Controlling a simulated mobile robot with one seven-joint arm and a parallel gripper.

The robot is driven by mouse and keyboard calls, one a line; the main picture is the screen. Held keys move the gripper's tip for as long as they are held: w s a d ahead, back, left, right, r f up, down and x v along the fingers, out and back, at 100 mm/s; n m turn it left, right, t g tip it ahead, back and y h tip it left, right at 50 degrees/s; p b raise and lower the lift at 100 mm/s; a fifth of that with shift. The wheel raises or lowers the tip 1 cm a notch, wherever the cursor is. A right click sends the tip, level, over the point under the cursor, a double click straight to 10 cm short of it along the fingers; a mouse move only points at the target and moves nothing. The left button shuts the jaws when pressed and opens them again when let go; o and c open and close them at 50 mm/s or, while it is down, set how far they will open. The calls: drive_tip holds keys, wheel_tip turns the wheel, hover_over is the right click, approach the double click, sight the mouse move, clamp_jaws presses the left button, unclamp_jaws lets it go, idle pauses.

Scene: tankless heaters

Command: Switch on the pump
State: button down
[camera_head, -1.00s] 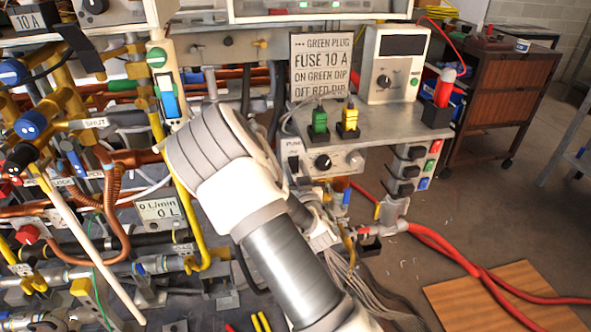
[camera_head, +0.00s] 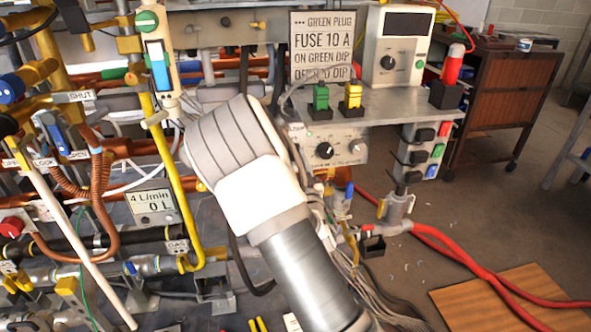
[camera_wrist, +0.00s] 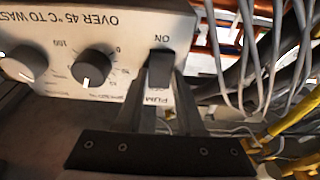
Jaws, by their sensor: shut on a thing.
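The pump switch (camera_wrist: 161,68) is a small black rocker on a pale panel in the wrist view, with the inverted words ON above it and PUMP below it. My gripper (camera_wrist: 164,88) has its two fingers at the sides of the switch and is shut on it. In the head view, the control box (camera_head: 338,148) with its black knob stands right of my arm. My arm hides the gripper and most of the switch area there.
Grey cables (camera_wrist: 262,45) hang close on the right. Green and yellow plugs (camera_head: 320,97) stand on the shelf above the box. Red hoses (camera_head: 470,262) cross the floor.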

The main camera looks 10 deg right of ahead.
idle(0.3)
drive_tip(key=c, duration=0.5)
unclamp_jaws()
drive_tip(key=shift+f+b, duration=0.1)
drive_tip(key=shift+b, duration=0.2)
drive_tip(key=p+v, duration=0.3)
drive_tip(key=v, duration=0.5)
drive_tip(key=p+v, duration=0.4)
drive_tip(key=v, duration=0.5)
drive_tip(key=shift+f, duration=0.25)
